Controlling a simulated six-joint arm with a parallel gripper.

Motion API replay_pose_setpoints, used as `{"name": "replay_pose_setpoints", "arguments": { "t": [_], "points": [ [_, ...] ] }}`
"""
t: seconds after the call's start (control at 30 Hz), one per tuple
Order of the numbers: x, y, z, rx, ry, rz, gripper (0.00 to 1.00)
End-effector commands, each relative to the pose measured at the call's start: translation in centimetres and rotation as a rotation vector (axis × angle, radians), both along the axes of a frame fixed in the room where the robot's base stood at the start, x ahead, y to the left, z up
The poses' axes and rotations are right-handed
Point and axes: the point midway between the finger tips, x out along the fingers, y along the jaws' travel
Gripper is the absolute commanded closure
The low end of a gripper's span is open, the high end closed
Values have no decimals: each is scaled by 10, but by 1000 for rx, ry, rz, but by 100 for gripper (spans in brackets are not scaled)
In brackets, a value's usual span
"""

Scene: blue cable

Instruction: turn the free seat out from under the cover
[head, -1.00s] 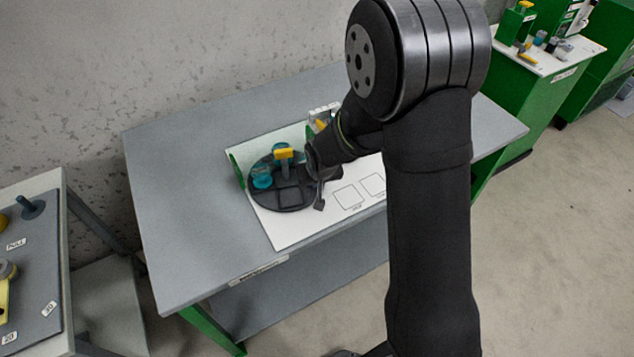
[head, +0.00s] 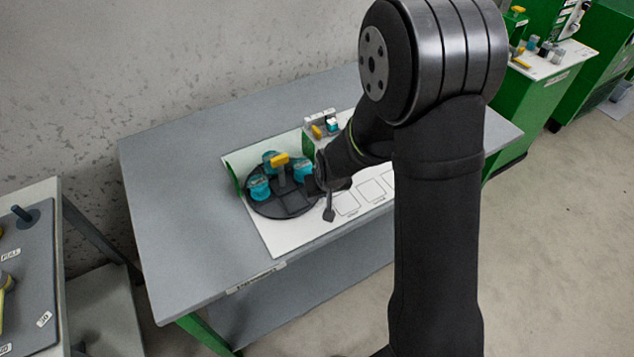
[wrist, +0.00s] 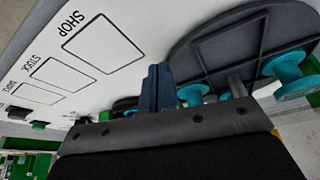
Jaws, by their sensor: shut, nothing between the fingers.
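A dark round turntable (head: 290,205) lies on a white board and carries several teal spools, at the left (head: 259,188), back (head: 270,158) and right (head: 303,170). A post with a yellow top (head: 279,160) rises from its middle. Its front seats look bare. A pale cover with green ends (head: 236,177) stands at its back; what lies under it is partly hidden. My gripper (head: 329,214) is shut and empty at the turntable's right edge; I cannot tell whether it touches. In the wrist view the shut fingers (wrist: 157,88) are beside the turntable (wrist: 235,42) and a teal spool (wrist: 285,70).
Outlined squares with labels such as SHOP (wrist: 103,45) are printed on the board right of the turntable. A small rack with yellow and teal pieces (head: 320,127) stands behind. The grey table (head: 180,225) is clear at the left. My arm hides the table's right part.

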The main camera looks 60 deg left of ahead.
Motion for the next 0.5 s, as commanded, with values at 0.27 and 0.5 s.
{"name": "replay_pose_setpoints", "arguments": {
  "t": [0.27, 0.5],
  "points": [
    [1, -14, 48, 8, -2, -1, 100],
    [1, -27, 78, 6, -1, -1, 100]
  ]
}}
